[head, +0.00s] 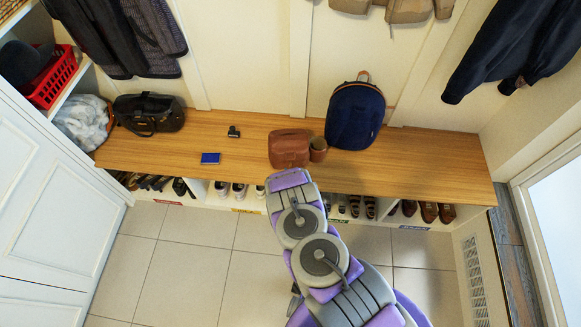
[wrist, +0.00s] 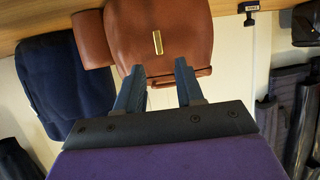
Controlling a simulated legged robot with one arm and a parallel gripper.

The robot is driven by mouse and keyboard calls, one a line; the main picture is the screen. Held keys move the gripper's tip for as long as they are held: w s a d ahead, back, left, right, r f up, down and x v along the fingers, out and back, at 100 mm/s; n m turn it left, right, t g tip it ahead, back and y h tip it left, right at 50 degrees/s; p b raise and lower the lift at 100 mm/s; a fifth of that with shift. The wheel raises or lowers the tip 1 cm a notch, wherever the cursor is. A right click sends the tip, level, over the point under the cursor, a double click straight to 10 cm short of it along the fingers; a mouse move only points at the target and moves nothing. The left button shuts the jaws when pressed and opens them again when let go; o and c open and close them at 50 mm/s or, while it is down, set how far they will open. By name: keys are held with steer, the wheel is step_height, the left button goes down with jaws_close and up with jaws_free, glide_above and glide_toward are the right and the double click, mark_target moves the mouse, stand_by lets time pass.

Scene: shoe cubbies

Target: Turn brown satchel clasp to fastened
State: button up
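The brown satchel (head: 289,149) stands on the wooden bench, and it fills the top middle of the wrist view (wrist: 178,25). Its brass clasp (wrist: 157,42) is a small bar on the front, upright in the wrist picture. My gripper (wrist: 159,74) is open and empty. Its two dark fingers point at the satchel's front, around the line of the clasp. The fingertips overlap the satchel's edge in the picture; I cannot tell whether they touch it. In the head view my arm hides the gripper, and the clasp cannot be made out.
A brown cup-like item (head: 318,150) stands close beside the satchel, with a navy backpack (head: 355,115) beyond it. A blue box (head: 210,158), a small black item (head: 233,131) and a black bag (head: 149,113) lie leftward on the bench (head: 440,165). Shoes fill cubbies below.

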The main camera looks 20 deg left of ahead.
mark_target(290, 164)
steer(key=shift+b+x, duration=0.5)
steer(key=shift+x, duration=1.95)
jaws_close()
